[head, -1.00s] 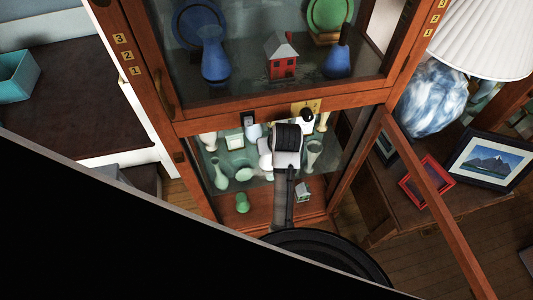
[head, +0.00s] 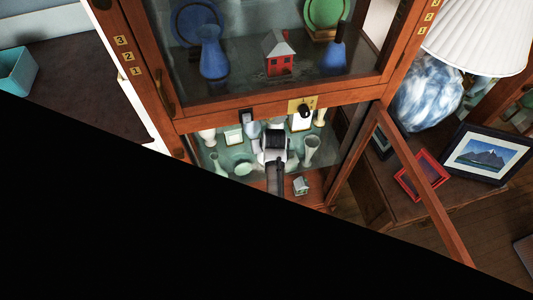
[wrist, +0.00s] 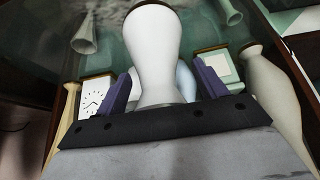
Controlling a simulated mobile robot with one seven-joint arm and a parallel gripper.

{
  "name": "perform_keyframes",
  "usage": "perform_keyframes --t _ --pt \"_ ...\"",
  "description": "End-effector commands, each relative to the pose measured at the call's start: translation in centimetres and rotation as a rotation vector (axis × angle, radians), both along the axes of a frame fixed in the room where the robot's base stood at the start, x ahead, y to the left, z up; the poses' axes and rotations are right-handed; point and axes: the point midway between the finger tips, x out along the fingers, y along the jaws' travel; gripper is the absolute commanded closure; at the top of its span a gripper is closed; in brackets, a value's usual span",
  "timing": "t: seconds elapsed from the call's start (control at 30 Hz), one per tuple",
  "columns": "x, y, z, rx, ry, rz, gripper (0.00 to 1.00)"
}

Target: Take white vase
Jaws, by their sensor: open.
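A white vase (wrist: 155,45) with a wide rounded top and narrow waist stands upright in the middle of the wrist view. My gripper (wrist: 163,86) is open, with one dark purple finger on each side of the vase's lower part. I cannot tell whether either finger touches it. In the head view my gripper (head: 276,138) is inside the lower compartment of the wooden cabinet (head: 250,99) and mostly hides what is in front of it.
A pale vase (wrist: 273,92) stands close on the right, and a white clock (wrist: 95,97) close on the left. The lower glass door (head: 425,180) hangs open at the right.

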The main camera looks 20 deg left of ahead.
Motion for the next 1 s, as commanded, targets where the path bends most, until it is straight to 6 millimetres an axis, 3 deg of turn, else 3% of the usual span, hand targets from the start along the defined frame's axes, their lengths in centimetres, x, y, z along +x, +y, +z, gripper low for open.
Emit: perform_keyframes --t 0.27,0.67,1.0 --pt "0.15 0.07 -0.26 0.001 -0.001 0.000 0.29" --pt "0.13 0.05 -0.26 0.000 0.000 0.000 0.82" --pt "0.20 0.07 -0.02 0.000 -0.002 0.000 0.82"
